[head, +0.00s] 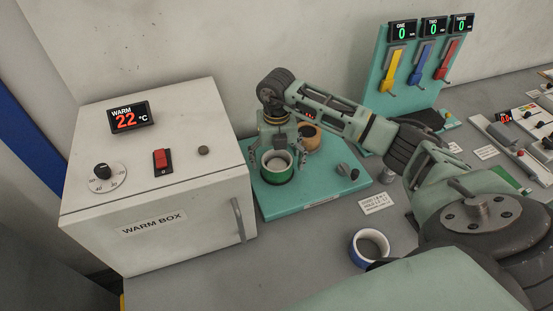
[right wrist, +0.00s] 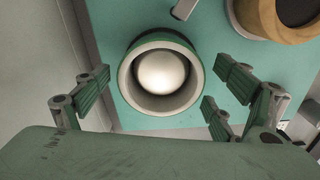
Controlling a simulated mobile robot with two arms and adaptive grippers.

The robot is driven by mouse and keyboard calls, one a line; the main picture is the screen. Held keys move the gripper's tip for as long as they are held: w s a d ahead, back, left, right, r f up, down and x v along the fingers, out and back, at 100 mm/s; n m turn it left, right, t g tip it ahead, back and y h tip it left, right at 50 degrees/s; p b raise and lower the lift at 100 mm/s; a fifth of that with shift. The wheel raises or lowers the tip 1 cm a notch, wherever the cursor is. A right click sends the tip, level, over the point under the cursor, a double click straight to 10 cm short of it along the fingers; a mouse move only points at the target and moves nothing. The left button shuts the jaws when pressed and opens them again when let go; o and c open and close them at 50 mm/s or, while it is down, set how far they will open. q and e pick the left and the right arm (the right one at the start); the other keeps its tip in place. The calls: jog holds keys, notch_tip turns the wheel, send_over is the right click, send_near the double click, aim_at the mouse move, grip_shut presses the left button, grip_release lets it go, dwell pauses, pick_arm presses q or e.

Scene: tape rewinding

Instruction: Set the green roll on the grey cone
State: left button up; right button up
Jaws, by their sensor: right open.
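The green roll (head: 277,178), with a pale inner core, is upright on the teal base plate (head: 285,208). It also shows in the right wrist view (right wrist: 160,38), seen from above. A pale grey rounded top, apparently the grey cone (right wrist: 161,73), shows inside the roll's hole, so the roll is around it. How low the roll sits is hidden. My right gripper (head: 277,158) is just above the roll, pointing down. Its fingers are spread wide on both sides, with gaps to the roll in the right wrist view (right wrist: 158,95). My left gripper is not in view.
A tan roll (head: 311,133) stands behind on the same plate, with a dark knob (head: 343,169) to the right. The white warm box (head: 160,180) is close on the left. A blue roll (head: 358,250) and a card (head: 376,202) lie on the grey table. Coloured levers (head: 420,72) stand behind.

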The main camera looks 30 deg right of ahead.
jog(key=shift+r, duration=0.1)
jog(key=shift+r+p, duration=0.35)
notch_tip(320, 180, up, 12)
jog(key=b, duration=0.3)
jog(key=shift+r, duration=0.15)
